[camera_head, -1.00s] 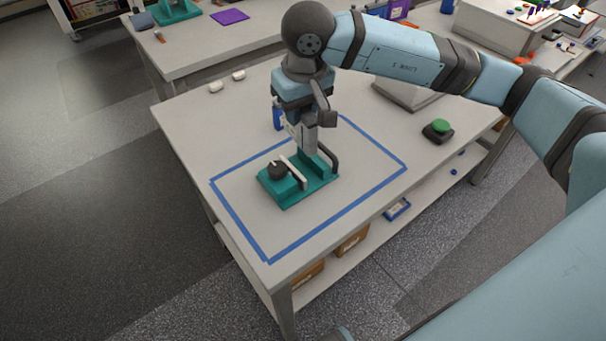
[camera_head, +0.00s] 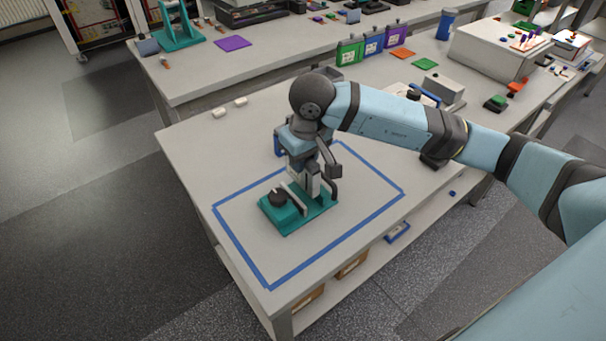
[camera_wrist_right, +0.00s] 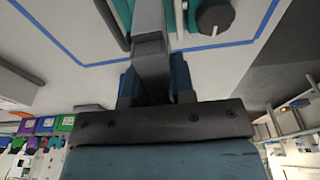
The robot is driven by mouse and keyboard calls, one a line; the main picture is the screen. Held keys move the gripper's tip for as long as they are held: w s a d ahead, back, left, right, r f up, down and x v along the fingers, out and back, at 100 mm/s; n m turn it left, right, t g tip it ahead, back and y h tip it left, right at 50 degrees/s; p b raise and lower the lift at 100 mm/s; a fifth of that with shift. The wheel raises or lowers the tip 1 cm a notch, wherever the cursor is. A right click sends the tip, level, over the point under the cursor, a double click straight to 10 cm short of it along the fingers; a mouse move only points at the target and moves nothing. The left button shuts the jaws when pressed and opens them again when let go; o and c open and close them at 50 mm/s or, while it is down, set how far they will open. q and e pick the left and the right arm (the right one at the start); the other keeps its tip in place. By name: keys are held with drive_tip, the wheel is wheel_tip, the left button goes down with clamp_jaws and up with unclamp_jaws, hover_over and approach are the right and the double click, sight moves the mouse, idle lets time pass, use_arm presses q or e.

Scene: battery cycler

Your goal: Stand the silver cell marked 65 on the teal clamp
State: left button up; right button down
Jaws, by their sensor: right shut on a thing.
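The teal clamp (camera_head: 290,220) lies inside the blue tape outline on the near table, with a black knob and a dark handle. It also shows at the top of the wrist view (camera_wrist_right: 192,16). My right gripper (camera_head: 312,182) points down over the clamp's far end. It is shut on a grey-silver piece (camera_head: 314,188), which looks like the silver cell, upright at the clamp. Its marking is not legible, and I cannot tell whether its bottom touches the clamp. In the wrist view the right gripper (camera_wrist_right: 150,45) hides most of what it holds. My left gripper is not in view.
The blue tape outline (camera_head: 240,250) surrounds the clamp. Two small white pieces (camera_head: 229,107) lie at the table's back left. Bare table lies left of the tape. Colored containers (camera_head: 372,42) stand farther back.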

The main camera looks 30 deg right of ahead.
sight(303, 177)
wheel_tip(303, 177, down, 5)
drive_tip(key=shift+f, duration=0.2)
idle(0.3)
drive_tip(key=shift+f, duration=0.2)
drive_tip(key=c, duration=1)
unclamp_jaws()
drive_tip(key=shift+o, duration=0.2)
